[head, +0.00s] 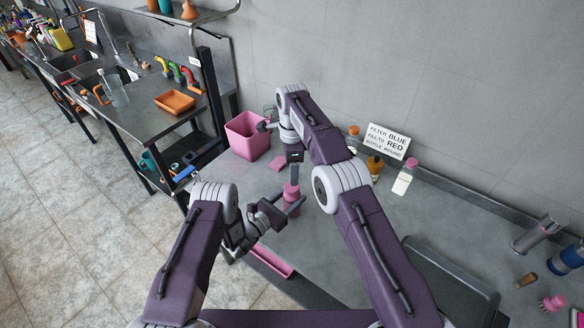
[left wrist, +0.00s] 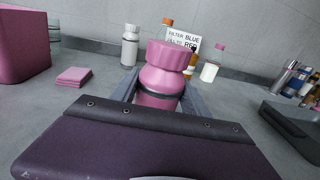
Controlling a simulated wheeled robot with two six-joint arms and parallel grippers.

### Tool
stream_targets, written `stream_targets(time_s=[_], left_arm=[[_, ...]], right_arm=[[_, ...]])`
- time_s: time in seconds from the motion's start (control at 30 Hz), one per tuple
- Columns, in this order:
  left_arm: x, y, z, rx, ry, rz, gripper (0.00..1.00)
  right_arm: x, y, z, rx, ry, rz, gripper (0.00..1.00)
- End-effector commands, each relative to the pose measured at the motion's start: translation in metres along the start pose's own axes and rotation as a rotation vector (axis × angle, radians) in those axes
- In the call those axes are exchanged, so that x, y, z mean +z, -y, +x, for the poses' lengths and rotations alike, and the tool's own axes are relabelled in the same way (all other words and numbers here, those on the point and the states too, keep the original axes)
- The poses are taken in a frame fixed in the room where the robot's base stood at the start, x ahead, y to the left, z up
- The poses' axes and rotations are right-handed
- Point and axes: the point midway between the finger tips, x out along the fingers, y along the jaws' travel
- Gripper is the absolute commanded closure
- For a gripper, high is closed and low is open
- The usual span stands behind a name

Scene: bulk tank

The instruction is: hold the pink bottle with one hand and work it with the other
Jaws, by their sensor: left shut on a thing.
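The pink bottle (head: 291,191) stands upright at the near side of the grey counter. In the left wrist view the bottle (left wrist: 160,78) shows a ribbed pink cap, a rounded shoulder and a dark band round its body. My left gripper (head: 283,208) is shut on the bottle's body from the left, with grey fingers on both sides.
A pink bin (head: 247,136) and a folded pink cloth (head: 278,162) lie beyond. A sign (head: 387,141), an amber bottle (head: 375,166) and a white bottle (head: 404,178) stand by the wall. A grey tray (head: 450,285) is at right; a pink tray (head: 271,261) is near the front edge.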

Motion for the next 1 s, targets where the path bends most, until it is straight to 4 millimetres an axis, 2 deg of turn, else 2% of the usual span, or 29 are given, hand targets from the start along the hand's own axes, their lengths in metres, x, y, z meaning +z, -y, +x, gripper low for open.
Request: stream_targets(time_s=[0.4,0.53,0.77,0.8,1.0], left_arm=[[0.000,0.000,0.000,0.000,0.001,0.000,1.00],[0.000,0.000,0.000,0.000,0.001,0.000,1.00],[0.000,0.000,0.000,0.000,0.001,0.000,1.00],[0.000,0.000,0.000,0.000,0.001,0.000,1.00],[0.000,0.000,0.000,0.000,0.000,0.000,1.00]], right_arm=[[0.000,-0.001,0.066,0.001,-0.001,-0.002,0.37],[0.000,-0.001,0.075,-0.001,-0.001,-0.002,0.37],[0.000,-0.001,0.077,-0.002,-0.001,-0.002,0.37],[0.000,-0.001,0.077,-0.002,-0.001,-0.002,0.40],[0.000,-0.001,0.076,-0.002,-0.001,-0.003,0.96]])
